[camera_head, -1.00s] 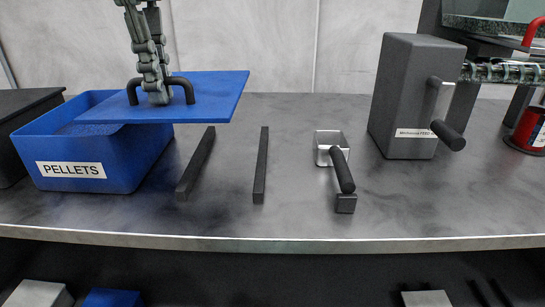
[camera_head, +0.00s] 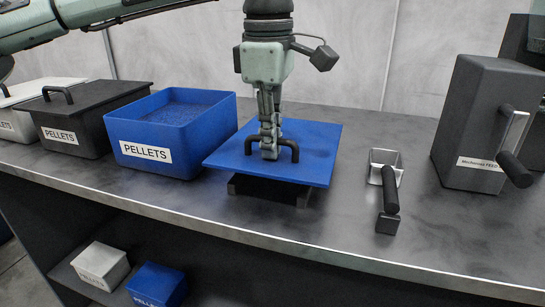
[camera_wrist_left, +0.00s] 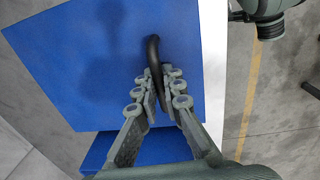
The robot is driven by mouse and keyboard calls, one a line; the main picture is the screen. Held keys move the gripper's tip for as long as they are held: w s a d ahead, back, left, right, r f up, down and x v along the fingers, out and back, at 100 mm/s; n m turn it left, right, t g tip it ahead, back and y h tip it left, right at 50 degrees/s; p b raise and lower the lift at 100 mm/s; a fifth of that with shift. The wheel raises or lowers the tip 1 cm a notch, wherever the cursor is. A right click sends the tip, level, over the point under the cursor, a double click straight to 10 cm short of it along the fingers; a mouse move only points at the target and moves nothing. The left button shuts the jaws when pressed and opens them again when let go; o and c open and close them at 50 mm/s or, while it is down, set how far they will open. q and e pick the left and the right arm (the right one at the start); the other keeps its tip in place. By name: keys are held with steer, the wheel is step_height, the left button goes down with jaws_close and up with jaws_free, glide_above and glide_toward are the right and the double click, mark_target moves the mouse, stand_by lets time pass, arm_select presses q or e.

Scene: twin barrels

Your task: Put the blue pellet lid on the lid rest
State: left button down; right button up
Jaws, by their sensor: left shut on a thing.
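The blue pellet lid (camera_head: 318,145) is a flat square plate with a black arched handle (camera_head: 293,147). It lies level over the lid rest (camera_head: 303,200), two dark parallel bars whose front ends show under its near edge. Whether it touches the bars or sits just above them I cannot tell. My left gripper (camera_head: 268,150) points down from above and is shut on the handle. The left wrist view shows the lid (camera_wrist_left: 115,60) and the handle (camera_wrist_left: 154,60) between the fingers. The blue pellet bin (camera_head: 190,138) stands open to the left of the lid. My right gripper is not in view.
A black lidded bin (camera_head: 75,125) and a white bin (camera_head: 20,125) stand further left. A metal scoop (camera_head: 388,190) with a black handle lies right of the lid. A dark grey box (camera_head: 475,130) with a crank stands at the right. Small bins (camera_head: 100,262) sit on the shelf below.

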arm_select(q)
step_height(320, 180, down, 3)
steer(key=shift+f, duration=0.1)
steer(key=c, duration=1.6)
jaws_free()
steer(key=shift+c, duration=0.2)
step_height(320, 180, up, 12)
steer(key=shift+s+a, duration=0.15)
steer(key=shift+s, duration=0.2)
